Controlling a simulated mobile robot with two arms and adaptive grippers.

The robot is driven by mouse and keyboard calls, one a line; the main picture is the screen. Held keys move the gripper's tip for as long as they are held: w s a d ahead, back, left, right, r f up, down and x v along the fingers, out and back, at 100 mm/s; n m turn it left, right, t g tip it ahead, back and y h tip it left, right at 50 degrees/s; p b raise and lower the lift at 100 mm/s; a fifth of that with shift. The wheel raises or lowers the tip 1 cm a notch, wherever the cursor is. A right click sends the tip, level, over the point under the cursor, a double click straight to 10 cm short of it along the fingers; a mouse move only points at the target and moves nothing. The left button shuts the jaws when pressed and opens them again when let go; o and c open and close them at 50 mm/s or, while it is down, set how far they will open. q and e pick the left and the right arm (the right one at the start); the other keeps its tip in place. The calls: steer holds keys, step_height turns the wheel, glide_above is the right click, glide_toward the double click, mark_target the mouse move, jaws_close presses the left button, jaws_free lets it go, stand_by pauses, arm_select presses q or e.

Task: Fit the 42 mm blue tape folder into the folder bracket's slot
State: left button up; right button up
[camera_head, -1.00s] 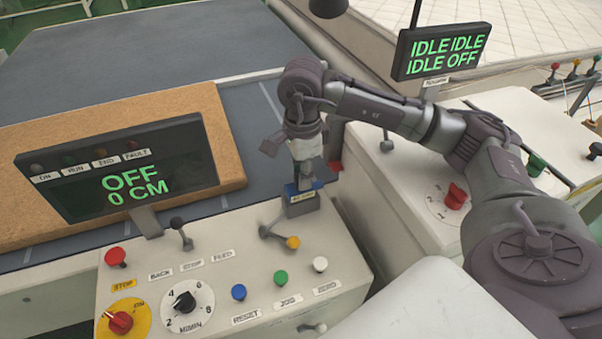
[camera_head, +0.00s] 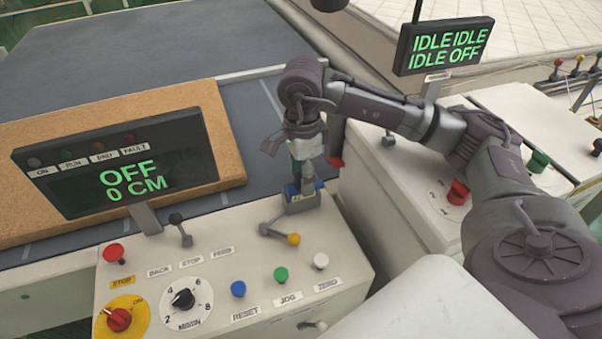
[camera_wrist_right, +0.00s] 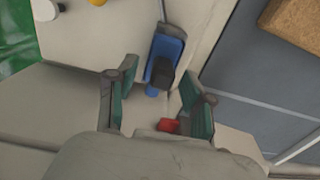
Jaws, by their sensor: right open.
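The blue tape folder (camera_head: 292,192) stands at the back right corner of the control panel, partly hidden behind my right gripper. It sits in or on a small grey block, seemingly the folder bracket (camera_head: 302,205); I cannot tell how deep it is in the slot. In the right wrist view the blue folder (camera_wrist_right: 167,48) lies beyond the fingertips, with a dark part in front of it. My right gripper (camera_head: 307,178) is above the folder. My left gripper is not in view.
The panel (camera_head: 215,262) carries several buttons, a dial and a yellow-tipped lever (camera_head: 293,239) just in front of the bracket. A display reading OFF (camera_head: 130,170) stands to the left. A second white console (camera_head: 385,190) stands to the right.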

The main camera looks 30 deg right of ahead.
steer(key=shift+r, duration=0.1)
steer(key=r, duration=0.7)
steer(key=shift+s+a+r, duration=0.1)
steer(key=shift+s+a, duration=0.1)
steer(key=shift+s, duration=0.1)
steer(key=shift+s+r, duration=0.2)
steer(key=shift+r, duration=0.55)
